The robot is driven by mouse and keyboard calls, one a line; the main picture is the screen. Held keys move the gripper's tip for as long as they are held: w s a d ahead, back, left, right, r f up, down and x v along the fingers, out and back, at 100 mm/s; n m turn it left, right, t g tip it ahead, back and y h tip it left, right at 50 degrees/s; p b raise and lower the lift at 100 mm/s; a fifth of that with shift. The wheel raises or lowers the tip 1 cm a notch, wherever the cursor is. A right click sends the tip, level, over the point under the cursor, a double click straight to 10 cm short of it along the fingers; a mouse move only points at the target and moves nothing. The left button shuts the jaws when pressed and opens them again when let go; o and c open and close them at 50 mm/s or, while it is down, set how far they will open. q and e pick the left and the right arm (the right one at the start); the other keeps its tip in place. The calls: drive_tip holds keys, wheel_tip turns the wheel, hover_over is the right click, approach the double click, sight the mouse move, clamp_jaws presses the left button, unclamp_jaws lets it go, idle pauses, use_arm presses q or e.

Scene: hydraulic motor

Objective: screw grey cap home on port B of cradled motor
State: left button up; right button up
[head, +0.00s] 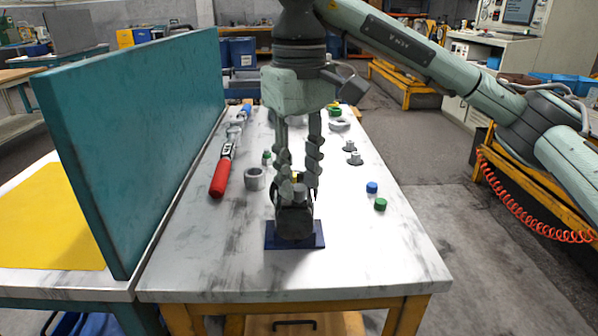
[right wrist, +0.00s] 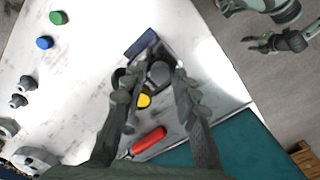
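The dark motor (head: 294,224) sits in a blue cradle (head: 318,240) near the table's front; the cradle's blue plate also shows in the right wrist view (right wrist: 141,43). A grey cap (head: 300,192) is on the motor's top; it shows as a grey disc in the right wrist view (right wrist: 159,73). My right gripper (head: 300,187) points down with its fingertips closed on both sides of the cap. A yellow cap (right wrist: 143,100) is beside it, mostly hidden in the head view. The thread is hidden. My left gripper (right wrist: 262,43) shows small over the floor, apart from the table.
A red-handled tool (head: 221,178) and a grey ring (head: 255,178) lie left of the motor. Blue (head: 372,187) and green (head: 380,204) caps lie right, with grey fittings (head: 354,158) behind. A teal panel (head: 140,140) stands along the table's left edge. The front right tabletop is clear.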

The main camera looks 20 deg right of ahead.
drive_tip(key=shift+n, duration=0.6)
clamp_jaws()
drive_tip(key=m, duration=0.5)
drive_tip(key=shift+m, duration=0.4)
